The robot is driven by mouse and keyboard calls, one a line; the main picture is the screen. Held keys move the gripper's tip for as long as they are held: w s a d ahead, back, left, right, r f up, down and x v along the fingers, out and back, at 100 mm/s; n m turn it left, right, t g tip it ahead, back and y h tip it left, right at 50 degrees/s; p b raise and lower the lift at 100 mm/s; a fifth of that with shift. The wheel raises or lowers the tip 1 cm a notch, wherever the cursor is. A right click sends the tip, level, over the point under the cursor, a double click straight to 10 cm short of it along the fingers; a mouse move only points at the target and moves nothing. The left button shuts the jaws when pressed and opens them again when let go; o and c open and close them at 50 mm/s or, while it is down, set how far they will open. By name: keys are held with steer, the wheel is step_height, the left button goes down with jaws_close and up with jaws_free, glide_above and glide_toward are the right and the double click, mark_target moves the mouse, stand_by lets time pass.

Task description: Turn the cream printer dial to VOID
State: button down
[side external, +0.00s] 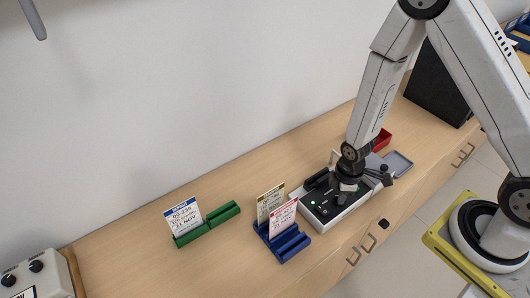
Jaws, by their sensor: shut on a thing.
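The printer (341,222) is a pale cream-white box with a dark top panel, standing near the front edge of the counter. My gripper (345,197) points down over the right part of that panel, with its fingers low at the panel. It is shut on the printer's dial, which the fingers mostly cover. The dial's pointer and the VOID mark cannot be read from this view.
Left of the printer, a blue holder (291,246) carries yellow- and red-headed slips. Further left, a green holder (190,237) carries a blue-headed slip. A red tray (383,138) and a grey tray (398,163) lie behind my gripper. A knobbed box (53,270) stands lower left.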

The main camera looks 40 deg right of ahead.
steer(key=shift+m, duration=0.4)
steer(key=m, duration=0.9)
steer(key=shift+m, duration=0.3)
steer(key=m, duration=0.4)
steer(key=shift+m, duration=0.3)
steer(key=m, duration=0.5)
steer(key=c, duration=0.6)
jaws_free()
steer(key=shift+r, duration=0.15)
